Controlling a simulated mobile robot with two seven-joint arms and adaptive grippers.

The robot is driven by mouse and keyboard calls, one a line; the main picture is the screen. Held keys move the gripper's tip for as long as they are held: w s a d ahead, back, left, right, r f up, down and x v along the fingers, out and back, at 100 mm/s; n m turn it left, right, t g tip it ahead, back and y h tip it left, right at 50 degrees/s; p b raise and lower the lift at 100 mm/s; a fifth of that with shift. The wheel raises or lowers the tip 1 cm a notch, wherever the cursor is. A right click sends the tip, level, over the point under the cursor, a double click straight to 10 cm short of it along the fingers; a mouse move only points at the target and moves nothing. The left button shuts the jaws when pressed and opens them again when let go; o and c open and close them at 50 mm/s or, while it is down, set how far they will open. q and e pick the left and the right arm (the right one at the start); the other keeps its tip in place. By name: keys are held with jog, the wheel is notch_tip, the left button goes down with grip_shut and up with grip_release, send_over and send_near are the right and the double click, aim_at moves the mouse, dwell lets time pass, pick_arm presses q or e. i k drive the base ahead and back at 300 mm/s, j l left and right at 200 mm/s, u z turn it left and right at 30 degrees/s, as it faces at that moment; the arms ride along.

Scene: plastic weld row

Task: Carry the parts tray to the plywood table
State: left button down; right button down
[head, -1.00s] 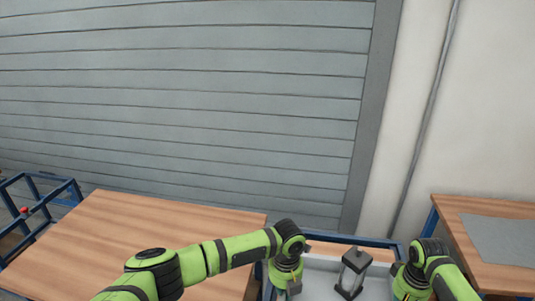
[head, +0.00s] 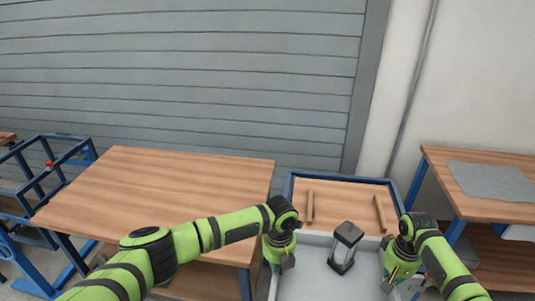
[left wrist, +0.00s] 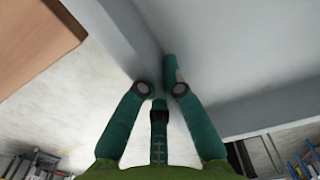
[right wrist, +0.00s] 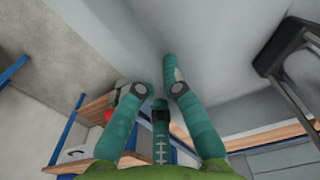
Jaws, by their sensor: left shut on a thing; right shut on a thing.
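The parts tray (head: 310,281) is a light grey, shallow tray at the bottom of the head view, with a dark-framed, lantern-like part (head: 345,247) standing in it. My left gripper (head: 281,264) is shut on its left wall; in the left wrist view the fingers (left wrist: 160,82) straddle that wall. My right gripper (head: 392,284) is shut on the right wall, and the right wrist view shows its fingers (right wrist: 160,82) across it. Several wooden-topped tables are in view; I cannot tell which is plywood. A blue-rimmed one (head: 345,199) lies just beyond the tray, with two wooden strips on it.
A wide wooden table (head: 190,175) stands to the left, close to my left arm. Another wooden table (head: 440,172) with a grey sheet (head: 492,182) is at the right. A blue frame rack (head: 45,180) is at far left. A grey shutter closes off the back.

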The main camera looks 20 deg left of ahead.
aim_at(116, 188)
jog(key=j+u, duration=0.1)
jog(key=u, duration=1.35)
jog(key=i+j, duration=0.2)
jog(key=i, duration=0.25)
jog(key=i+j, duration=0.25)
jog(key=i, duration=0.2)
jog(key=i+j, duration=0.2)
jog(key=i, duration=0.25)
jog(key=i+j, duration=0.2)
jog(key=i, duration=0.25)
